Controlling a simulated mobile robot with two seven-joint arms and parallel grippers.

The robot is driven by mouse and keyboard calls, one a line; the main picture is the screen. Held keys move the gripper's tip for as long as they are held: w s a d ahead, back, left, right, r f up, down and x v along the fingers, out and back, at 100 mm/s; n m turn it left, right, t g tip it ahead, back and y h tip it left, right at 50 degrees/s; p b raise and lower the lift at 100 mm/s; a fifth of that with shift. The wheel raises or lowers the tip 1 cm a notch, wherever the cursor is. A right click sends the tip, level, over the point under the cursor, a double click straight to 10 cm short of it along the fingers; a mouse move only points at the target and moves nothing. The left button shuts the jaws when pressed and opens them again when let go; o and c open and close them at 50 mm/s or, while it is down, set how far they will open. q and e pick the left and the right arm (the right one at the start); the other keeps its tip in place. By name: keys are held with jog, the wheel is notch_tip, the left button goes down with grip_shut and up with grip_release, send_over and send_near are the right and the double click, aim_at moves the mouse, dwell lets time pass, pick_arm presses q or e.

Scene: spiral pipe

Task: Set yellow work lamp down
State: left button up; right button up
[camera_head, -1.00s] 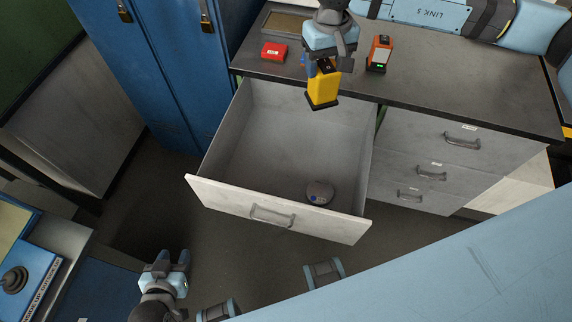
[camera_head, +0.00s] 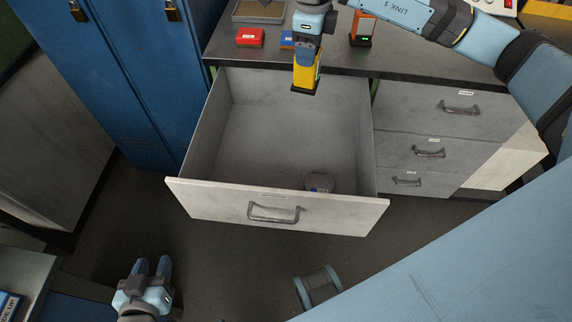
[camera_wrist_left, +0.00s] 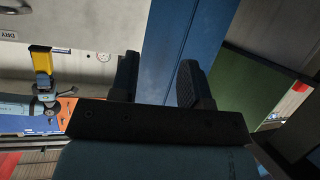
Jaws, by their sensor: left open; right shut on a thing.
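The yellow work lamp (camera_head: 304,74) is held by my right gripper (camera_head: 307,54), which is shut on it. The lamp hangs upright with its dark base down, above the back part of the open drawer (camera_head: 275,212) and apart from the drawer floor. It also shows at the left of the left wrist view (camera_wrist_left: 41,60). My left gripper (camera_head: 151,268) is open and empty, low in front of the drawer at the left. Its two dark fingers (camera_wrist_left: 158,80) show apart in the left wrist view.
A round grey puck-like thing (camera_head: 320,182) lies in the drawer's front right; the rest of its floor is clear. A red box (camera_head: 250,37) and an orange device (camera_head: 362,30) stand on the worktop (camera_head: 230,48). Blue lockers (camera_head: 130,75) stand at the left.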

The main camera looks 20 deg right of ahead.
jog(key=d+f+m+b, duration=0.1)
jog(key=m, duration=0.3)
jog(key=d+f+m+b, duration=0.1)
jog(key=f+m+b, duration=0.1)
jog(key=m, duration=0.2)
jog(key=w+d+f+m+b, duration=0.1)
jog(key=f+m+b, duration=0.1)
jog(key=m, duration=0.1)
jog(key=shift+d+m, duration=0.1)
jog(key=shift+m, duration=0.3)
pick_arm(q)
jog(key=w+d+r+t+h+b, duration=0.1)
jog(key=d+r+t+h+b, duration=0.3)
jog(key=b, duration=0.7)
jog(key=shift+d+r+t+h, duration=0.3)
jog(key=shift+d+t+h, duration=0.1)
jog(key=shift+d+t, duration=0.15)
pick_arm(e)
jog(key=d+f+m, duration=0.2)
jog(key=f+m, duration=0.4)
jog(key=f, duration=0.6)
jog(key=d+f+m, duration=0.2)
jog(key=f+m, duration=0.5)
jog(key=f, duration=0.4)
jog(key=shift+w+f, duration=0.4)
pick_arm(q)
jog(key=shift+w, duration=0.1)
pick_arm(e)
jog(key=shift+f, duration=0.1)
